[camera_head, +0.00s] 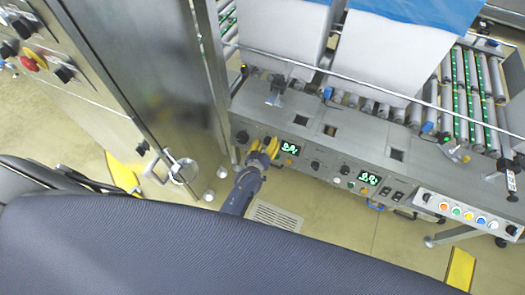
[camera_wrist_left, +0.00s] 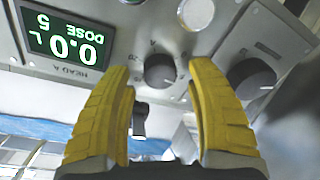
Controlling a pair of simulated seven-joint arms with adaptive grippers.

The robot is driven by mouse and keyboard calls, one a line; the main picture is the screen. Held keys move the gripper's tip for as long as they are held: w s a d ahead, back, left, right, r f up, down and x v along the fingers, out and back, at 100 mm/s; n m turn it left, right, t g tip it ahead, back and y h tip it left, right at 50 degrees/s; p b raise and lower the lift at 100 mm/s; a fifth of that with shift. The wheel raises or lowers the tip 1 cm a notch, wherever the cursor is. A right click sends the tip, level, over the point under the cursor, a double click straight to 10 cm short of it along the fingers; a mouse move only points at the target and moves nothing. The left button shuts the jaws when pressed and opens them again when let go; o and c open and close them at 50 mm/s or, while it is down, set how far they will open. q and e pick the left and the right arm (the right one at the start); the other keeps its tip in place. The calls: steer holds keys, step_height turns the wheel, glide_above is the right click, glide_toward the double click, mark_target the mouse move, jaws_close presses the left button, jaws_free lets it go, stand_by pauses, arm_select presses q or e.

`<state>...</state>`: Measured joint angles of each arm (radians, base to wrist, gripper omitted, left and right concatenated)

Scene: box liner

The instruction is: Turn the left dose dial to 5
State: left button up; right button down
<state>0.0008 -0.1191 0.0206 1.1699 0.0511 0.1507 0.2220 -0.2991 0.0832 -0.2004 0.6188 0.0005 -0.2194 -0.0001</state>
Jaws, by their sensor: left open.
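In the head view my left gripper (camera_head: 262,147) is at the left control panel, just left of its green-lit display (camera_head: 290,148). In the left wrist view the picture is upside down, and the open gripper (camera_wrist_left: 160,80) has its yellow fingers on either side of a dark round dial (camera_wrist_left: 160,70) with scale marks. Both fingers look clear of this dial; its depth from them is hard to tell. The display (camera_wrist_left: 65,38) shows inverted 0.0 L and DOSE 5. My right gripper does not show clearly.
A right display (camera_head: 370,178) and a row of coloured buttons (camera_head: 467,213) lie further right on the machine. A steel cabinet (camera_head: 160,60) stands close on the left. Rollers and hanging liners are behind the panel.

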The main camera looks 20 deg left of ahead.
arm_select(q)
steer(key=v, duration=1.1)
steer(key=shift+s, duration=0.2)
steer(key=s+d+f+m+g+h, duration=0.1)
steer(key=s+f+m+g, duration=0.25)
steer(key=s+f, duration=0.8)
steer(key=s+d+f+m+g, duration=0.15)
steer(key=s+f+g, duration=0.25)
steer(key=s+f, duration=0.7)
steer(key=s+a+f+m+g, duration=0.1)
steer(key=s+a+f+g, duration=0.1)
steer(key=s, duration=0.5)
steer(key=s+a+f+m+g, duration=0.1)
steer(key=s+a+f+g, duration=0.1)
steer(key=s+a+f, duration=0.3)
steer(key=s+a+f+m+g+y, duration=0.1)
steer(key=s+a+f, duration=0.3)
steer(key=s, duration=0.6)
step_height(320, 180, down, 3)
steer(key=shift+r+m+g, duration=0.2)
steer(key=shift+m+g, duration=0.25)
steer(key=shift+m, duration=0.15)
